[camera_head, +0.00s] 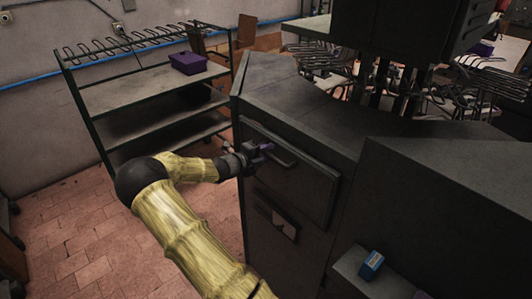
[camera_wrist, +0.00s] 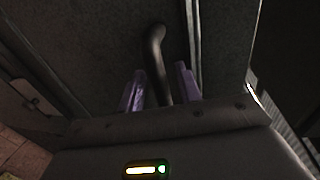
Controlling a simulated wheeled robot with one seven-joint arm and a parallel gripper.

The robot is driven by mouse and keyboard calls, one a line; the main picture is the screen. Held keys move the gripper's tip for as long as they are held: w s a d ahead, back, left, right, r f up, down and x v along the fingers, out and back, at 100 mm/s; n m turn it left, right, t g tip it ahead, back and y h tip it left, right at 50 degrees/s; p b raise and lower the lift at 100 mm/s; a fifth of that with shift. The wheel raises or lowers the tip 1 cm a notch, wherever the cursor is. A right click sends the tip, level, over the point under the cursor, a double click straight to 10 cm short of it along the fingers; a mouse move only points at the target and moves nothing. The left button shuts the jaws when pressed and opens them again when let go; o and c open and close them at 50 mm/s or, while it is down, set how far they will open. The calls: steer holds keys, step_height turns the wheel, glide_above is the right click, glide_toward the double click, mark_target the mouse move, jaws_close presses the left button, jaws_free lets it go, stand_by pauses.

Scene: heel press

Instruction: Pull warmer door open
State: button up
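The warmer door (camera_head: 300,185) is a dark panel on the front of the dark grey cabinet. It looks closed, nearly flush with the cabinet front. Its bar handle (camera_head: 284,158) runs across the upper part of the door. My gripper (camera_head: 264,148) is at the left end of this handle. In the wrist view the dark curved handle (camera_wrist: 156,45) runs down between the two purple fingers of my gripper (camera_wrist: 160,70). The fingers are apart, with a small gap seen on each side of the handle. The lower end of the handle is hidden behind the gripper body.
A metal shelf rack (camera_head: 140,92) with a purple box (camera_head: 188,63) stands to the left. A lower opening (camera_head: 278,222) is below the door. A blue box (camera_head: 371,265) sits on a ledge at right. Brick floor (camera_head: 90,240) left of the cabinet is free.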

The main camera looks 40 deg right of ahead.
jaws_close()
